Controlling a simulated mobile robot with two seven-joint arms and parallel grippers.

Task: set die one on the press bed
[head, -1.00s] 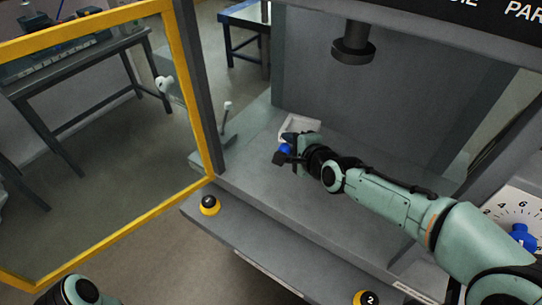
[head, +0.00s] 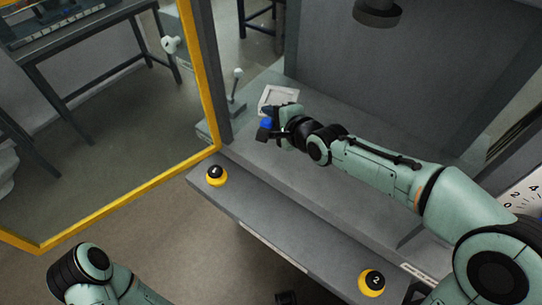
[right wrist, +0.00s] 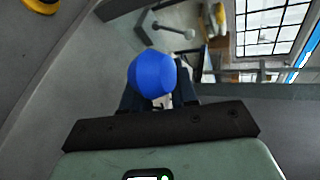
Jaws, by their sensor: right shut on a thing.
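My right gripper (head: 269,131) reaches in over the grey press bed (head: 300,180) from the right. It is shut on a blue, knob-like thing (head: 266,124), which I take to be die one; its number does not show. The blue thing also shows between the fingers in the right wrist view (right wrist: 152,74). A pale square frame (head: 270,92) lies on the bed just behind the gripper, partly hidden by it. I cannot tell whether the blue thing touches the bed. My left arm is at the lower left; a dark part at the bottom edge may be its gripper.
A dark press ram (head: 377,12) hangs above the bed. A yellow-framed door (head: 130,187) stands open at the left. Black-and-yellow buttons (head: 216,175) (head: 372,282) sit on the front ledge. A lever (head: 237,90) stands beyond the left post. The bed's front is clear.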

